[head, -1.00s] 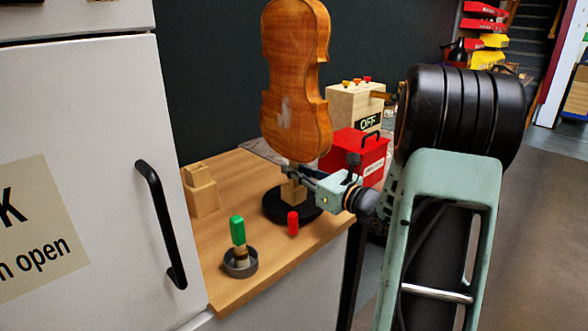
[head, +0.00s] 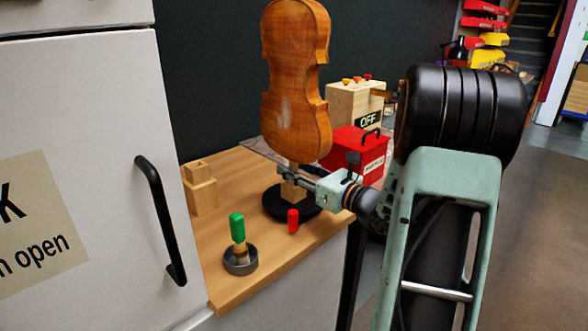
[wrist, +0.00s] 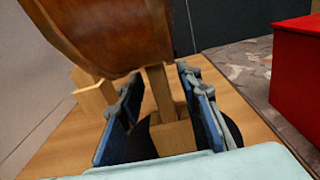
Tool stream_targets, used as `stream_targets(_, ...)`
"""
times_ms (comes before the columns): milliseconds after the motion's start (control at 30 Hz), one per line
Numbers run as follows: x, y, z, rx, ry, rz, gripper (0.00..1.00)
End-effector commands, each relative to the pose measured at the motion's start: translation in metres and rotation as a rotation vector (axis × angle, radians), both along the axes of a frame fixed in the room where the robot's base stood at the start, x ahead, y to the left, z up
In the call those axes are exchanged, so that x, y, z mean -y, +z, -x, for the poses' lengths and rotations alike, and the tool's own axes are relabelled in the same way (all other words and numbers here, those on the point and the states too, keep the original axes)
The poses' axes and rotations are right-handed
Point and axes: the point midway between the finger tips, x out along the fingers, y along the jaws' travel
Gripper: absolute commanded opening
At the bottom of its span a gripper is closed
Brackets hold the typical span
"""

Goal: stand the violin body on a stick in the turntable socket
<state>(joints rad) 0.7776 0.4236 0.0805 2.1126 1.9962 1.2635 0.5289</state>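The brown violin body (head: 296,85) stands upright above the black round turntable (head: 275,207), its back facing the head camera. In the wrist view its lower edge (wrist: 105,40) is close. A wooden stick (wrist: 161,92) runs down from it to the wooden socket block (wrist: 174,138) on the turntable. The stick meets the block's top; how deep it sits I cannot tell. My gripper (head: 284,172) is level with the stick, just under the violin. In the wrist view my gripper's fingers (wrist: 160,82) are on both sides of the stick, with gaps, so it is open.
A green-handled tool stands in a grey dish (head: 241,267), and a red peg (head: 293,221) is near the front edge. Wooden blocks (head: 202,195) are at left. A red box (head: 358,152) and an OFF box (head: 352,104) stand behind. A white cabinet (head: 75,110) is at left.

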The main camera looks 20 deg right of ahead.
Motion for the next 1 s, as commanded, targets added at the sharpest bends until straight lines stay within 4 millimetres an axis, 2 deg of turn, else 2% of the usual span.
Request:
stream_targets(167, 0.001, -0.001, 0.002, -0.002, -0.001, 0.0, 0.32)
stream_targets(267, 0.005, -0.002, 0.01, -0.003, -0.003, 0.0, 0.32)
stream_targets(700, 0.034, -0.001, 0.091, -0.001, -0.004, 0.0, 0.32)
stream_targets(833, 0.039, -0.001, 0.106, -0.001, -0.001, -0.001, 0.32)
stream_targets(1000, 0.041, -0.001, 0.113, 0.0, -0.001, -0.001, 0.32)
